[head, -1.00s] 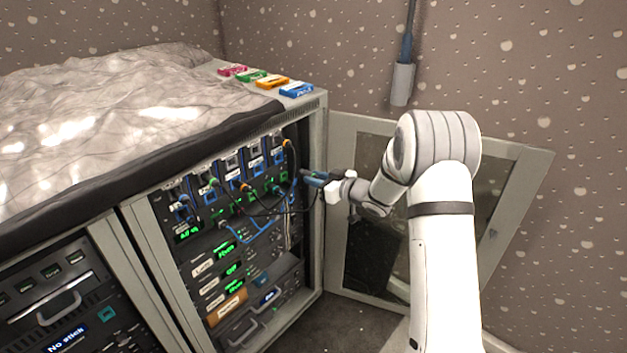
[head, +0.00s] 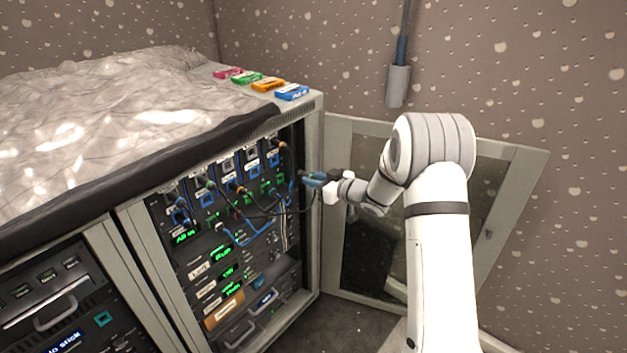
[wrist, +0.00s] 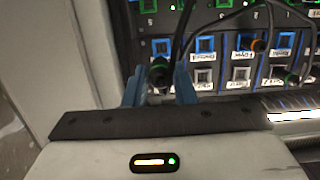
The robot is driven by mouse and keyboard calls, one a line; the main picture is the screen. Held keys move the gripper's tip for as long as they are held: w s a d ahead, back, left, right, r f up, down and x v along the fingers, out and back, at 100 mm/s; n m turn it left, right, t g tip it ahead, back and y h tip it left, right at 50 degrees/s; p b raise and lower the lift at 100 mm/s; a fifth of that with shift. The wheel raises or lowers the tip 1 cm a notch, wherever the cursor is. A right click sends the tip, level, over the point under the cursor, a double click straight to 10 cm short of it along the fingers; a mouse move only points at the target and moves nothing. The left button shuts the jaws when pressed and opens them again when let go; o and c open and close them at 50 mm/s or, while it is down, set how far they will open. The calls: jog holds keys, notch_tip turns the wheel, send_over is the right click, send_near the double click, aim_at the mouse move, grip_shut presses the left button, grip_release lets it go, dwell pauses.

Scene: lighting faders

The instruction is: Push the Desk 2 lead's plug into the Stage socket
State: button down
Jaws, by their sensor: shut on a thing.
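My gripper (head: 312,180) is at the right front edge of the open rack. A dark lead runs up from that plug. I cannot read whether it is the Desk 2 lead. The held plug is left of rows of blue-framed sockets (wrist: 205,45) and grey-framed sockets (wrist: 205,75). Their labels are upside down and too small to read, so I cannot tell which socket is Stage. The plug's tip is hidden.
An orange-ringed plug (wrist: 258,45) and another green-ringed plug (wrist: 290,78) sit among the sockets. Loose leads (head: 262,215) hang across the rack front. The rack's open glass door (head: 480,205) stands right of my gripper. Coloured blocks (head: 268,84) lie on top.

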aim_at(301, 173)
jog(key=shift+w+a, duration=0.25)
jog(key=shift+a, duration=0.1)
dwell(0.6)
jog(key=shift+x, duration=1.05)
jog(key=shift+w+a+r, duration=0.15)
jog(key=shift+w+a, duration=0.05)
dwell(0.4)
jog(key=shift+x, duration=0.75)
jog(key=shift+w+a+r+p, duration=0.2)
jog(key=shift+w+a+p, duration=0.15)
jog(key=shift+w+a, duration=1.3)
dwell(3.0)
